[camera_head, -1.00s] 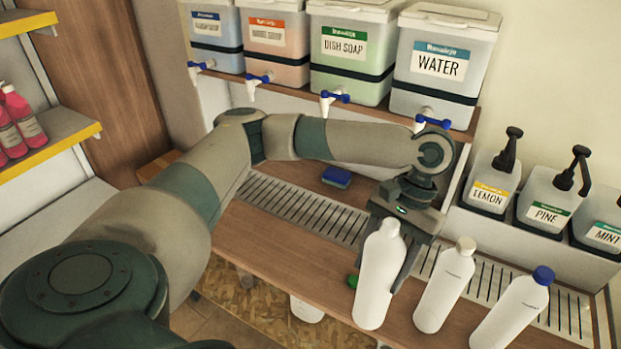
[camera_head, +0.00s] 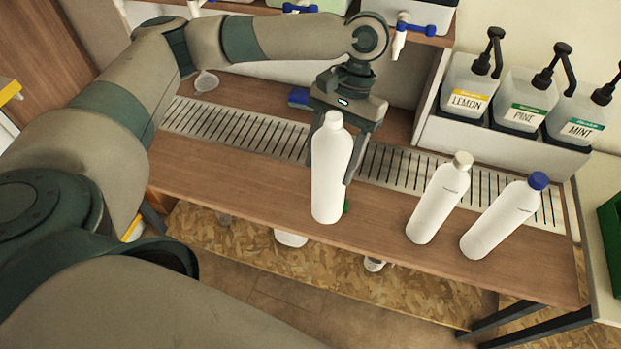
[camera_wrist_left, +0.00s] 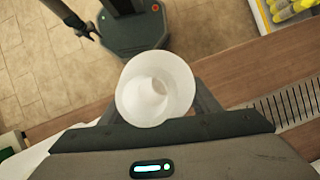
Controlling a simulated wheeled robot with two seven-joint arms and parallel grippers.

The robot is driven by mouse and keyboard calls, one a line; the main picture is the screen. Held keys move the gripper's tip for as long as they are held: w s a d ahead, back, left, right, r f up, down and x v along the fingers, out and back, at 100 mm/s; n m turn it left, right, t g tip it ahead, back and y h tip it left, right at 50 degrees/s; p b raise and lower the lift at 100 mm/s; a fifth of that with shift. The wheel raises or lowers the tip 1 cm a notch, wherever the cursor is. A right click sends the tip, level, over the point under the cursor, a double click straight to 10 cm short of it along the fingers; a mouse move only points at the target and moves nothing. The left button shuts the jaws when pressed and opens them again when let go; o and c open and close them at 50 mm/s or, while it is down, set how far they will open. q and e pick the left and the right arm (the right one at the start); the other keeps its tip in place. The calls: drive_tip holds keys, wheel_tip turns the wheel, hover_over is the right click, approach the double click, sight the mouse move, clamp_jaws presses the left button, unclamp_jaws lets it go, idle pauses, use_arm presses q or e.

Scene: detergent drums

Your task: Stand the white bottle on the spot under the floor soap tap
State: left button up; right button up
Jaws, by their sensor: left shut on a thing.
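The white bottle (camera_head: 328,178) has an open-looking white top and stands about upright at the front of the wooden counter. My left gripper (camera_head: 335,150) is behind it and shut on it, a finger on either side. I cannot tell whether its base touches the counter. In the left wrist view the bottle's round top (camera_wrist_left: 150,95) is between the fingers. Blue-handled taps (camera_head: 300,8) hang from the shelf at the top, but their tank labels are out of view. I cannot tell which is floor soap. What looks like my right gripper (camera_wrist_left: 85,25) is small at the wrist view's top left.
Two more white bottles, beige-capped (camera_head: 440,200) and blue-capped (camera_head: 505,218), stand to the right. A slotted drain grate (camera_head: 235,128) runs behind. A blue sponge (camera_head: 299,97) and a small pale cup (camera_head: 206,82) lie near the back. Pump bottles (camera_head: 470,90) stand at right. The counter's left front is bare.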

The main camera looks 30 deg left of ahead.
use_arm(q)
drive_tip(key=w+r+m+t+y+b, duration=0.1)
drive_tip(key=w+m+t+y+b, duration=0.3)
drive_tip(key=m, duration=1.9)
drive_tip(key=shift+w+d+r+t+b, duration=0.35)
drive_tip(key=shift+w+t+b, duration=0.85)
drive_tip(key=shift+w+b, duration=0.85)
use_arm(e)
drive_tip(key=w+a+r+t+y, duration=0.1)
drive_tip(key=w+a, duration=0.4)
drive_tip(key=w, duration=0.6)
drive_tip(key=w+a+r+t+y, duration=0.1)
drive_tip(key=w+a+r+t, duration=0.2)
drive_tip(key=w, duration=0.9)
drive_tip(key=shift+a+t, duration=0.9)
drive_tip(key=shift+t, duration=0.4)
use_arm(q)
drive_tip(key=shift+a, duration=0.1)
drive_tip(key=s+a+f+p, duration=0.2)
drive_tip(key=a+f, duration=0.5)
drive_tip(key=a, duration=0.4)
drive_tip(key=shift+s, duration=0.5)
use_arm(e)
drive_tip(key=s+d+f+g, duration=0.1)
drive_tip(key=s+d+f, duration=0.1)
drive_tip(key=s, duration=0.3)
drive_tip(key=shift+f, duration=0.25)
